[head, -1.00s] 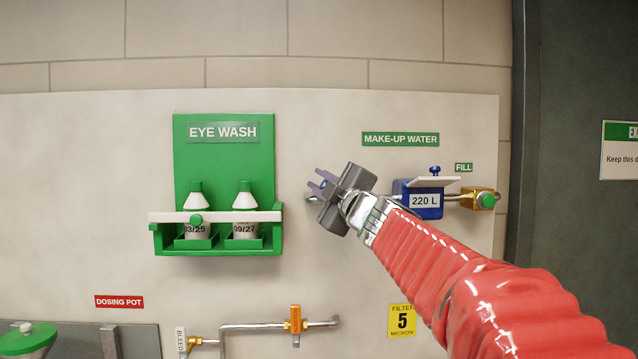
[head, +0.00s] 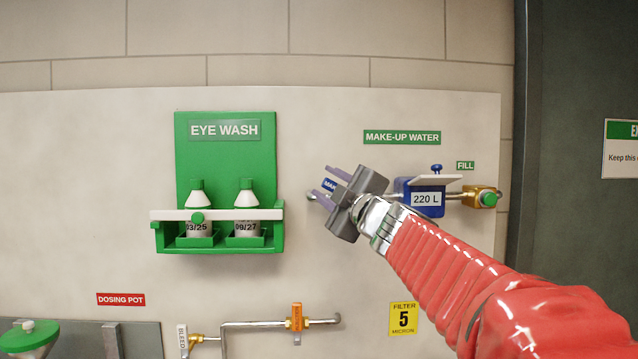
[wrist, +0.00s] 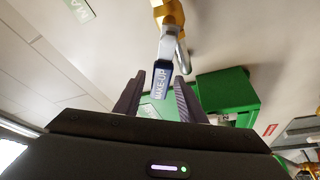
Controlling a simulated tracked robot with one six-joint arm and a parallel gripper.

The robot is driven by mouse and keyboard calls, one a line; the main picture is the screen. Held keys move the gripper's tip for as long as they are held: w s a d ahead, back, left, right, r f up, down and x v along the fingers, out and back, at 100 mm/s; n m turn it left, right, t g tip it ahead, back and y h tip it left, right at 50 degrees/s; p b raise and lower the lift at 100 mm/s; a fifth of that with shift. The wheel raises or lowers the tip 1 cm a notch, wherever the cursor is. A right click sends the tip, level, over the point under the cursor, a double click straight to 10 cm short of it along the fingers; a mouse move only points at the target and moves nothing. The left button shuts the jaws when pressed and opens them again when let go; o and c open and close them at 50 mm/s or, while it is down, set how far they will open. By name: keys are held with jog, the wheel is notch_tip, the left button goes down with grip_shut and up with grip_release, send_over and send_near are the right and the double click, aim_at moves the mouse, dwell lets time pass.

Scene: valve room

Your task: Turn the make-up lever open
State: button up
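The make-up lever has a blue "MAKE-UP" handle, seen in the wrist view (wrist: 161,80) hanging from a brass valve (wrist: 169,15). In the head view a small part of the blue handle (head: 329,185) shows between my fingers; the valve body is hidden behind my gripper. My gripper (head: 326,182) is open in front of the wall, right of the eye wash station. In the wrist view the two fingers of my gripper (wrist: 157,92) stand apart on either side of the handle's lower end. Gaps appear on both sides; I cannot tell how deep the handle sits between them.
The green eye wash station (head: 226,150) with two bottles is close on the left. A blue 220 L meter (head: 424,198) and brass fill fitting (head: 482,197) are to the right. A pipe with an orange-tagged valve (head: 296,318) runs below. Wall between is bare.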

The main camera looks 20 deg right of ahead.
jog(key=v, duration=1)
jog(key=shift+s, duration=0.3)
jog(key=shift+c, duration=0.6)
